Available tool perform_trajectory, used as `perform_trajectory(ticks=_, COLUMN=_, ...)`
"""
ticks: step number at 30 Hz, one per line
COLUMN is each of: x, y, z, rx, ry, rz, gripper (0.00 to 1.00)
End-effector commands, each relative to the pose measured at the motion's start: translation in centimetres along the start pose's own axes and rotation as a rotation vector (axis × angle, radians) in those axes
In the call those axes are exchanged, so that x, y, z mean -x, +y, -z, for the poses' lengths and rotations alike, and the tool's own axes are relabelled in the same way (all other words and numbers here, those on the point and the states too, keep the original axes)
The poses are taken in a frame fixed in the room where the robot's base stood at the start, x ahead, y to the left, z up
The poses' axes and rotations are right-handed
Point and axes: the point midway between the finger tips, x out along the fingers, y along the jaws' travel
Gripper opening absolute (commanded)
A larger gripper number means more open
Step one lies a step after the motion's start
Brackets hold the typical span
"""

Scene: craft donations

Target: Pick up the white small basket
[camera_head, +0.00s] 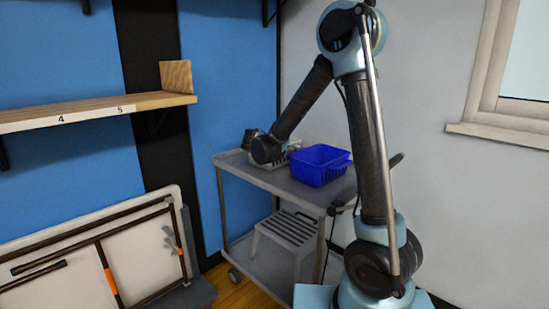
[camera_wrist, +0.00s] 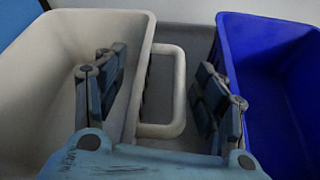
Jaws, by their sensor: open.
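The white small basket (camera_wrist: 95,30) fills the left of the wrist view, with a looped handle (camera_wrist: 180,95) on its right side. In the head view the basket (camera_head: 284,161) stands on the grey cart, largely hidden behind the end of my arm. My gripper (camera_wrist: 160,65) is open. Its left finger is over the inside of the white basket and its right finger is in the gap outside it, so the basket's right wall and handle lie between the fingers. No finger clearly touches the basket.
A blue basket (camera_head: 318,166) stands close to the right of the white one, near my right finger in the wrist view (camera_wrist: 262,80). Both stand on the cart's top shelf (camera_head: 300,191). A grey slatted stool (camera_head: 291,228) is below. A wooden wall shelf (camera_head: 90,113) is at the left.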

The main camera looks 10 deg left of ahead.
Motion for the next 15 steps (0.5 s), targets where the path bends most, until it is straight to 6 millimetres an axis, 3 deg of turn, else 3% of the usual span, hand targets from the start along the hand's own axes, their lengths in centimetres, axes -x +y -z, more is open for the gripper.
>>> perform_trajectory(ticks=6, x=-0.15, y=0.01, z=0.01, rx=0.000, ry=0.000, rz=-0.001, gripper=0.65)
perform_trajectory(ticks=14, x=-0.12, y=0.02, z=0.01, rx=0.001, ry=0.000, rz=0.000, gripper=0.08)
perform_trajectory(ticks=15, x=-0.12, y=0.02, z=0.02, rx=0.001, ry=0.000, rz=0.000, gripper=0.04)
